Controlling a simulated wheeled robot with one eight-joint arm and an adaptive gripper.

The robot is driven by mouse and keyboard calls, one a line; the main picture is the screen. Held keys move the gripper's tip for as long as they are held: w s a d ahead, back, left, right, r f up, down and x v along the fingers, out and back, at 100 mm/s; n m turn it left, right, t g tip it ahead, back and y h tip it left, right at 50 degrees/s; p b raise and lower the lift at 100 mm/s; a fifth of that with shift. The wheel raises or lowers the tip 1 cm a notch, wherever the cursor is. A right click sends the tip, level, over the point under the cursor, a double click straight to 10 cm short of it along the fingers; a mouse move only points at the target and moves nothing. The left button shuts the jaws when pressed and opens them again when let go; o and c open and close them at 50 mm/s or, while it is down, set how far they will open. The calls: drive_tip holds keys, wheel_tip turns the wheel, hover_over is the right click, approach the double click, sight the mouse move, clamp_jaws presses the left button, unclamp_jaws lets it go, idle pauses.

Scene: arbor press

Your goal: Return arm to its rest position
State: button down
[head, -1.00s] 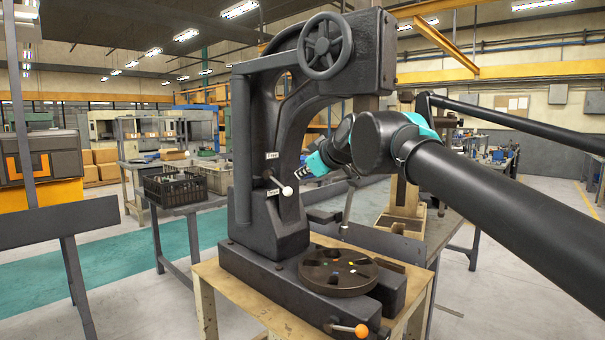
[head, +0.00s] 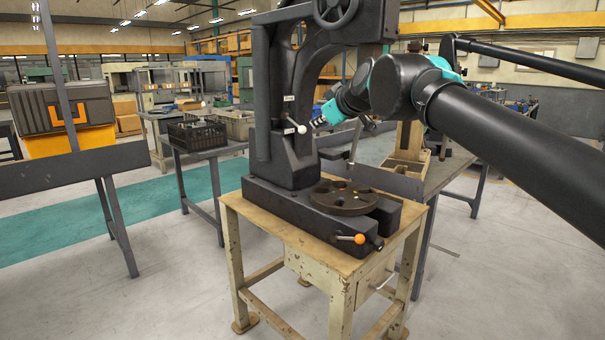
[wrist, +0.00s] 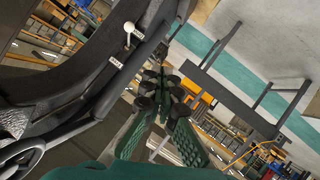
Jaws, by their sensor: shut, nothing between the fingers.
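My arm reaches in from the right in the head view, its teal and black wrist beside the arbor press (head: 292,110). My gripper (head: 319,122) appears near the press's white-knobbed lever (head: 301,129); whether they touch is unclear there. In the wrist view my gripper (wrist: 164,88) has its green-padded fingers together with nothing between them. The lever knob (wrist: 129,27) shows there up and left of the fingertips, apart from them in the picture. Two small labels sit on the press frame beside the lever.
The press stands on a wooden-topped bench (head: 236,206), with a round slotted plate (head: 343,197) and an orange-knobbed handle (head: 359,239) in front. A black crate (head: 197,135) stands on a table behind left. A dark rail (head: 75,172) is at left. Floor is clear at front left.

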drive_tip(key=s+d+f+m+g+h, duration=0.1)
drive_tip(key=d+f+m+g, duration=0.15)
drive_tip(key=f, duration=1.15)
drive_tip(key=s+d+f+m+g+h, duration=0.15)
drive_tip(key=d+f, duration=0.25)
drive_tip(key=f, duration=0.9)
drive_tip(key=s+d+f+m+g+h, duration=0.1)
drive_tip(key=s+d+f+m+g, duration=0.1)
drive_tip(key=s+f, duration=0.5)
drive_tip(key=s+d+f+m+g+h, duration=0.1)
drive_tip(key=s+d+f+m, duration=0.3)
drive_tip(key=f, duration=1)
drive_tip(key=s+d+h, duration=0.1)
drive_tip(key=s+d, duration=0.1)
drive_tip(key=s, duration=0.2)
drive_tip(key=shift+s+d+m+g, duration=0.2)
drive_tip(key=shift+m+g, duration=0.1)
drive_tip(key=shift+g, duration=0.1)
drive_tip(key=shift+f, duration=0.1)
